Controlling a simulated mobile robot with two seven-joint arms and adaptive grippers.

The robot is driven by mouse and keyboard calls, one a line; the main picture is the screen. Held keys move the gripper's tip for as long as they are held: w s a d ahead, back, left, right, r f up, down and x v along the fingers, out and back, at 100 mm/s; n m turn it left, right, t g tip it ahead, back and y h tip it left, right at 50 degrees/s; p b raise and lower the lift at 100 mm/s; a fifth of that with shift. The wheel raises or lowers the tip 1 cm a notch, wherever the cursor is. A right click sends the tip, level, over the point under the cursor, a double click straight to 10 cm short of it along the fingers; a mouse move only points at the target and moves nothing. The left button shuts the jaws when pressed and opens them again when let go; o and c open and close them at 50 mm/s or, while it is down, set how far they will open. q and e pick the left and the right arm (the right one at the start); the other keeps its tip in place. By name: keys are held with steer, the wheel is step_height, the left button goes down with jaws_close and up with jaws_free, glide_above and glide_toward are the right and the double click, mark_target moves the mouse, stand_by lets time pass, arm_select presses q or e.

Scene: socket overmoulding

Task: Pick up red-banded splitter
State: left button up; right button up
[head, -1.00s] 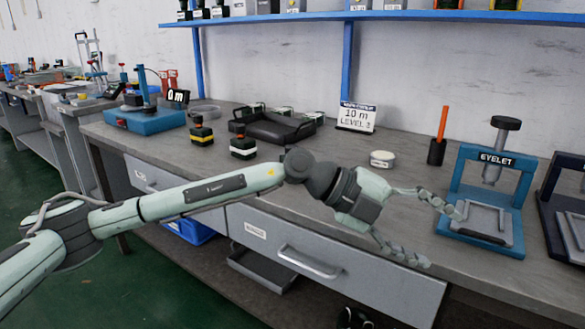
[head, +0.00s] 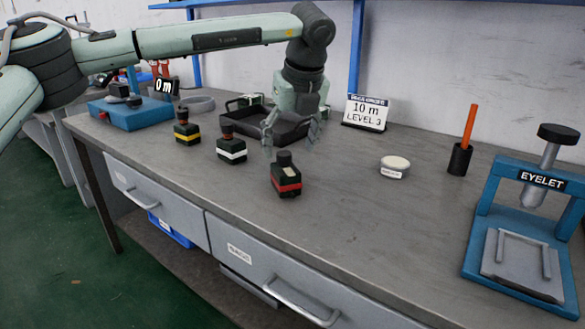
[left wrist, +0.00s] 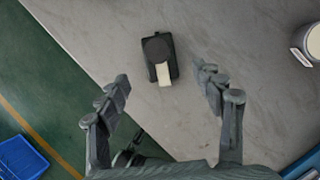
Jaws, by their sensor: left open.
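The red-banded splitter (head: 286,178) stands upright on the grey workbench near its front edge, a dark block with a red band and a round black top. In the left wrist view the splitter (left wrist: 160,60) shows from above, past the fingertips and roughly between their lines. My left gripper (head: 292,140) is open and points down, above and just behind the splitter in the head view. The left gripper's fingers also show in the left wrist view (left wrist: 165,82), spread apart with nothing between them. My right gripper is not in view.
A yellow-banded splitter (head: 187,131) and a white-banded splitter (head: 231,148) stand to the left. A black tray (head: 262,128) lies behind.

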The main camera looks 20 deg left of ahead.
mark_target(286, 169)
arm_select(q)
steer(key=shift+w+a+f, duration=0.1)
steer(key=shift+w+f, duration=0.15)
steer(key=shift+w, duration=0.05)
steer(key=shift+a+f, duration=0.1)
steer(key=shift+f, duration=0.25)
steer(key=x, duration=0.3)
steer(key=p+x, duration=0.1)
steer(key=x, duration=0.1)
steer(key=shift+s+f, duration=0.25)
steer(key=shift+f, duration=0.1)
steer(key=shift+w+f, duration=0.15)
steer(key=shift+f, duration=0.2)
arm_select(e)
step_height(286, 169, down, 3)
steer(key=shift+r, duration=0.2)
arm_select(q)
steer(key=c, duration=1.2)
steer(key=shift+c, duration=0.4)
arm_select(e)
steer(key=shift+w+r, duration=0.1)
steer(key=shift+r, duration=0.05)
arm_select(q)
steer(key=shift+r, duration=0.15)
